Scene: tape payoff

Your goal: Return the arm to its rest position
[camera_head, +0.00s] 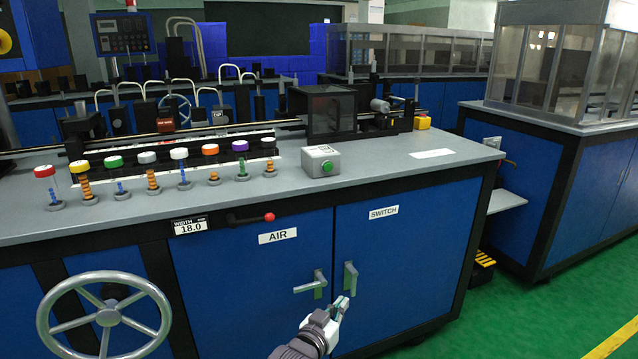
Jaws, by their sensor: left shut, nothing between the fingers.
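My left gripper (339,305) is at the bottom middle of the head view, in front of the blue cabinet doors. It is shut and holds nothing. Its fingertips are just below the handle (350,278) of the SWITCH door (405,255); I cannot tell whether they touch it. The handle (311,284) of the AIR door (255,275) is a little to the left of the gripper. My right gripper is not in view.
The grey bench top (420,165) carries a box with a green button (321,161) and several coloured knobs. A red-tipped lever (268,216) and a large handwheel (104,315) stick out at the front. Green floor (520,320) is free at the right.

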